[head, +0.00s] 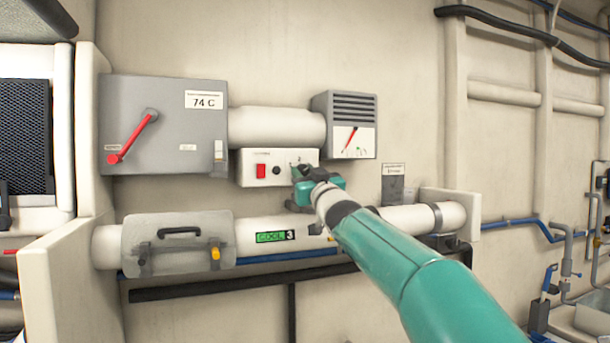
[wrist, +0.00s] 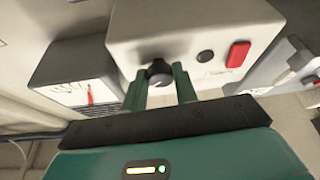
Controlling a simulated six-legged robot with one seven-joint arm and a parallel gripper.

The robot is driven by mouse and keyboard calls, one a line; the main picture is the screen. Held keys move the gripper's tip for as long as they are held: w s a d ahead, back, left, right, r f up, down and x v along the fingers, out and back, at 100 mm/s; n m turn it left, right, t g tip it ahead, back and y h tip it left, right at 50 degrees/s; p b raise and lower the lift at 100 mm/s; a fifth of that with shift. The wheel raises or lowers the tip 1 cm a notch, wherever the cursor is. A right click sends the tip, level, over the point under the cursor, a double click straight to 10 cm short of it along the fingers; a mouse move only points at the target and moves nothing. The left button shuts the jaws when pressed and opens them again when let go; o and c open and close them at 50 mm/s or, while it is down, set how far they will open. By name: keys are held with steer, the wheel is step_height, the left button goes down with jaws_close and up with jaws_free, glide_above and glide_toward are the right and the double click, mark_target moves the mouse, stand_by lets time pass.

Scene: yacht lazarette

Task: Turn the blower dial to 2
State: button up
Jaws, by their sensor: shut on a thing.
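The blower control box (head: 250,168) is a small white panel on the wall with a red switch (head: 261,170) and a dark round button (head: 276,170). In the wrist view the box (wrist: 170,28) appears turned over, with its red switch (wrist: 238,54) to the right. The blower dial (wrist: 160,74) is a dark knob with a grey face, between my two green fingers. My gripper (wrist: 160,84) is shut on the dial. In the head view my gripper (head: 300,173) covers the box's right end and hides the dial. The dial's setting marks are too small to read.
A gauge box with a red needle (head: 349,140) adjoins on the right. A grey box with a red lever (head: 132,138) and a "74 C" label is to the left. A white pipe with a green "COOL 3" label (head: 275,237) runs below.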

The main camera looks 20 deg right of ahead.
steer(key=n+y, duration=0.2)
steer(key=n, duration=0.1)
steer(key=n+g+y, duration=0.1)
steer(key=n, duration=0.3)
steer(key=shift+d+y, duration=0.15)
steer(key=shift+y, duration=0.25)
steer(key=n+g+y, duration=0.1)
steer(key=n, duration=0.2)
steer(key=n+g+y, duration=0.1)
steer(key=n, duration=0.3)
steer(key=shift+d+r, duration=0.1)
steer(key=shift+d, duration=0.05)
steer(key=shift+n, duration=0.3)
steer(key=o, duration=1)
steer(key=shift+w, duration=0.1)
steer(key=shift+c, duration=0.2)
steer(key=v, duration=1.4)
steer(key=shift+r, duration=0.25)
